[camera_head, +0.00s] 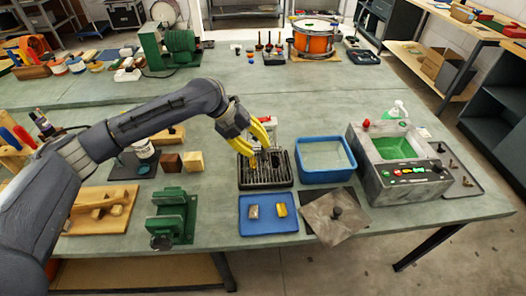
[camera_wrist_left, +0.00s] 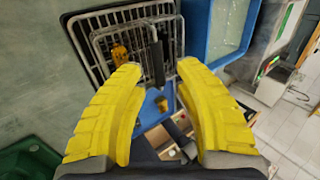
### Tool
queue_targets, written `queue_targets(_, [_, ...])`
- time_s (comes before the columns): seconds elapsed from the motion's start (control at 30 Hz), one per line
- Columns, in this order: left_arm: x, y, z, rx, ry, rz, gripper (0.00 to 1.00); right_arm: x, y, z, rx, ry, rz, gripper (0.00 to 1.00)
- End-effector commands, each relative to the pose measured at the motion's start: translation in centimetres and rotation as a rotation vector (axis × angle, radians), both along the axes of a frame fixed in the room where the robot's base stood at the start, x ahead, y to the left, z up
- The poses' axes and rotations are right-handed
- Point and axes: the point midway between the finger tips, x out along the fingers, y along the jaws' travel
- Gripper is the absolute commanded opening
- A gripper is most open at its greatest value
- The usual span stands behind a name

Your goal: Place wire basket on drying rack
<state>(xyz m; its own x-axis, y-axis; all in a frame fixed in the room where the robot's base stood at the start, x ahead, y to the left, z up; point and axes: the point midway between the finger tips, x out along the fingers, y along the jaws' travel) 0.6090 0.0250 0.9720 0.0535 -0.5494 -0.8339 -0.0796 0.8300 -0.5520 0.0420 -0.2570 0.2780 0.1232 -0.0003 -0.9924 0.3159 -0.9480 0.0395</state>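A dark drying rack (camera_head: 243,181) stands on the green bench, left of a blue tub. A grey wire basket (camera_wrist_left: 105,48) appears to sit in the rack in the left wrist view, with a dark upright handle (camera_wrist_left: 157,55) and a small orange part inside. The fingers hide part of the basket in the head view. My right gripper is not in view.
A blue tub (camera_head: 326,174) and a grey sink unit (camera_head: 378,188) stand to the right. A blue tray (camera_head: 268,228) with two small blocks lies in front, beside a grey plate (camera_head: 320,225). A green vise (camera_head: 172,215) and wooden blocks (camera_head: 193,161) are left.

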Motion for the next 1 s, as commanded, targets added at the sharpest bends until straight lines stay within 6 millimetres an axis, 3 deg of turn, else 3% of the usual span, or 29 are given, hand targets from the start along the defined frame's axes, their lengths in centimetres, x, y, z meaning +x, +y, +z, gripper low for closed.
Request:
queue_targets(0.2, [-0.1,2.2,3.3,0.000,-0.002,0.002,0.32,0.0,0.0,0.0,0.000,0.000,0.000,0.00])
queue_targets(0.43, [-0.3,3.6,5.4,0.000,-0.001,0.001,0.32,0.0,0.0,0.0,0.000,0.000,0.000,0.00])
queue_targets(1.0, [-0.4,4.1,6.2,0.000,0.001,0.000,0.32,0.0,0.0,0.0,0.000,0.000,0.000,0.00])
